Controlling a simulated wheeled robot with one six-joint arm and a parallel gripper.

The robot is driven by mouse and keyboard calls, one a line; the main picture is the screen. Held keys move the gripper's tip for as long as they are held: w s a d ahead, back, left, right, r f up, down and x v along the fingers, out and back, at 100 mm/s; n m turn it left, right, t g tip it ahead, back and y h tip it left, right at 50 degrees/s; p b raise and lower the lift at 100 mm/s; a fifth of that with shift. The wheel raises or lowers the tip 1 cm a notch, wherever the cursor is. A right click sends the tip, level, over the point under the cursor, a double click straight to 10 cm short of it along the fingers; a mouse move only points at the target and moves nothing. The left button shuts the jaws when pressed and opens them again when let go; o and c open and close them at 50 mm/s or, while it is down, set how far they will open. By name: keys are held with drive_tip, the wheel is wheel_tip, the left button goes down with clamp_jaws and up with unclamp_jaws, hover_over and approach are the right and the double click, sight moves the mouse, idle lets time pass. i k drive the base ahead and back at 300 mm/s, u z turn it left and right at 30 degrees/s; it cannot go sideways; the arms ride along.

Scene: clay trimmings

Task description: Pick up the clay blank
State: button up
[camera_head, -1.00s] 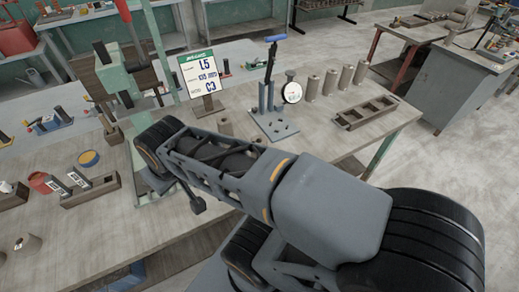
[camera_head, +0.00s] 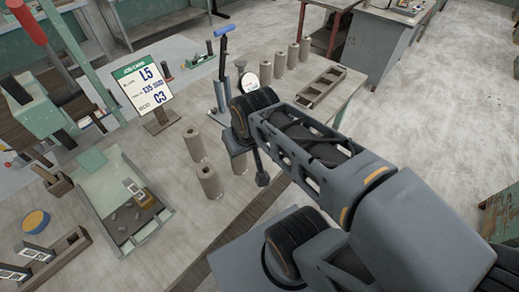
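Several tan-grey clay cylinders stand upright on the workbench (camera_head: 178,232). More stand in a row at the back, such as this cylinder (camera_head: 279,65). I cannot tell which one is the clay blank. My gripper (camera_head: 262,180) points down just right of the near cylinders and appears apart from them. Its fingers are too small and dark to tell open from shut.
A green tray (camera_head: 97,184) with trimmings lies to the left, below a job card sign (camera_head: 143,88). A blue-handled press (camera_head: 221,75) stands behind my wrist. A slotted rack (camera_head: 321,87) lies at the back right. Bench between tray and cylinders is clear.

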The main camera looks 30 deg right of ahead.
sight(239, 167)
drive_tip(key=u, duration=2.95)
drive_tip(key=k, duration=1.15)
drive_tip(key=u, duration=0.1)
